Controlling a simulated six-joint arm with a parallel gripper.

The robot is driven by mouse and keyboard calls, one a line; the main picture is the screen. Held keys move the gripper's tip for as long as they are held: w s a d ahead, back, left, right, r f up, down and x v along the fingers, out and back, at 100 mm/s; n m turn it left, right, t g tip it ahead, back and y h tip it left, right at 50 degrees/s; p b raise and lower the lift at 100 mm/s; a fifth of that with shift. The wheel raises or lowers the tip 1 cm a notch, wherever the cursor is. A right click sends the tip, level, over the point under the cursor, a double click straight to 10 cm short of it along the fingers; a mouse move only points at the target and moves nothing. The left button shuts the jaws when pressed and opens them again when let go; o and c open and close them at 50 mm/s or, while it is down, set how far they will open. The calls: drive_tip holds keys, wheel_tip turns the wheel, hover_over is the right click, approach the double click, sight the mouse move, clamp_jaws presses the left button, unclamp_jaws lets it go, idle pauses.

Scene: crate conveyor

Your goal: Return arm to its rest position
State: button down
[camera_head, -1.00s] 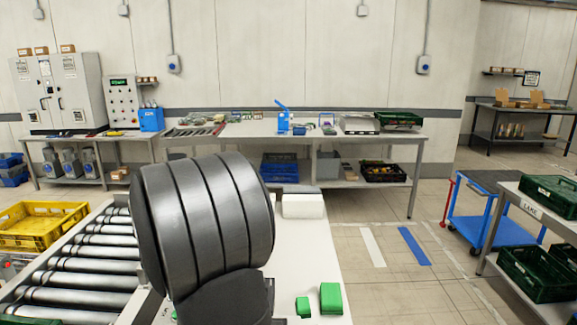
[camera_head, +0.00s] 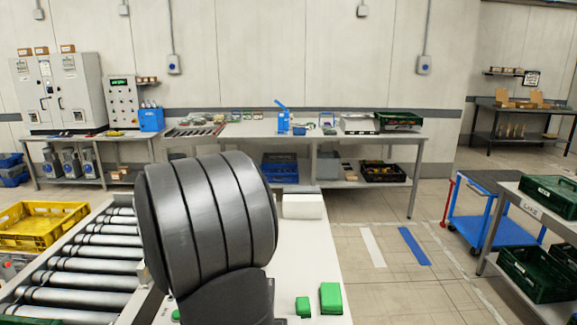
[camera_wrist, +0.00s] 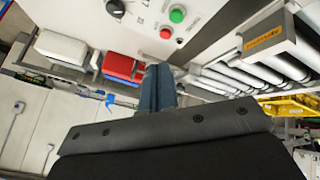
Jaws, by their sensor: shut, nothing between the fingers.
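My gripper (camera_wrist: 158,88) shows in the wrist view with its dark blue-grey fingers together and nothing between them. It is in the air, apart from the things around it. In the head view my large dark arm link fills the middle and hides part of the white worktop (camera_head: 312,265); my gripper does not show there. The wrist view is strongly tilted, with the wall and back bench low at the left.
The roller conveyor (camera_head: 90,266) runs along the left, with a yellow crate (camera_head: 40,240) beside it. Two green blocks, one larger (camera_head: 331,298) and one smaller (camera_head: 303,307), and a white box (camera_head: 303,206) sit on the worktop. A red box (camera_wrist: 121,66) shows in the wrist view.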

drive_tip(key=r+m+g, duration=0.1)
drive_tip(key=m+g, duration=0.1)
drive_tip(key=a+r+m+g, duration=0.1)
drive_tip(key=r+m+g, duration=0.1)
drive_tip(key=m+g, duration=0.1)
drive_tip(key=s+r+m+g, duration=0.1)
drive_tip(key=m+g, duration=0.1)
drive_tip(key=shift+s+a+r, duration=0.1)
drive_tip(key=shift+a+r, duration=0.2)
drive_tip(key=shift+r, duration=0.05)
idle(1.4)
idle(1.2)
